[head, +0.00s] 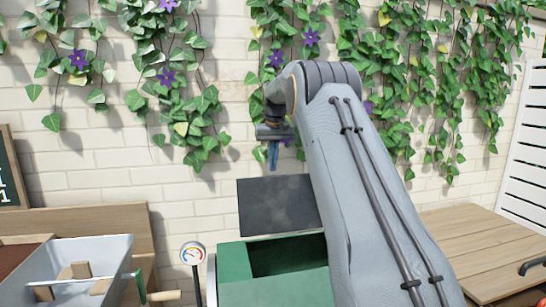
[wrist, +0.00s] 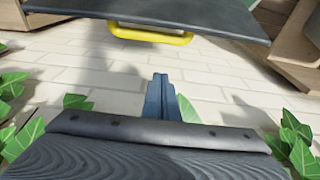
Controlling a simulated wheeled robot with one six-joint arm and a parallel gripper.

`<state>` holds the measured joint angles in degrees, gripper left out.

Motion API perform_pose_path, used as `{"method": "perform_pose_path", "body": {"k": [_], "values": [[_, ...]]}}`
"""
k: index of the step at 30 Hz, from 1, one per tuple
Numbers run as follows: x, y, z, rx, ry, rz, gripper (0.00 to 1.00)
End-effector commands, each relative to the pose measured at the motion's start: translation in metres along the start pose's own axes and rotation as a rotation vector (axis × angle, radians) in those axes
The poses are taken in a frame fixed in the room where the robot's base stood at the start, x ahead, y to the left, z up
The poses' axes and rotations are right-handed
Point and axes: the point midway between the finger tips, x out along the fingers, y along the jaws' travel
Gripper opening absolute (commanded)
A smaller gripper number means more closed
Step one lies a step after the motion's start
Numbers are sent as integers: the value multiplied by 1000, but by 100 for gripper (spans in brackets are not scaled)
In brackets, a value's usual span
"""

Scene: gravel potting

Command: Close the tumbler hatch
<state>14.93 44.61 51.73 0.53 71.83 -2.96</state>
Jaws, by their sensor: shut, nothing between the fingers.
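The green tumbler (head: 275,291) stands low in the middle of the head view, with a dark opening in its top. Its dark grey hatch (head: 277,205) stands raised at the back of that opening, so the hatch is open. In the wrist view the hatch (wrist: 150,12) spans the top, with a yellow handle (wrist: 150,35) on it. My gripper (head: 273,155) is above the hatch's upper edge and apart from it. Its blue fingers (wrist: 161,95) are shut and empty, pointing toward the handle side. My arm covers the tumbler's right side.
A grey tray (head: 95,262) with wooden pieces stands at the left, beside a round gauge (head: 193,253). A wooden table (head: 480,250) is at the right. Ivy (head: 400,60) hangs on the brick wall (head: 70,155) behind.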

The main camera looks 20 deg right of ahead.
Motion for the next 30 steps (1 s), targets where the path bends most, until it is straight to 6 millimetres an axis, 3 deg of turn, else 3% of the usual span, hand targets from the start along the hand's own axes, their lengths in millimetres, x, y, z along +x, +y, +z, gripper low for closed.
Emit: {"method": "perform_pose_path", "body": {"k": [9,21,30], "values": [[58,0,1,0,-3,0,0],[42,0,35,0,0,0,0],[42,0,38,0,1,0,0]]}}
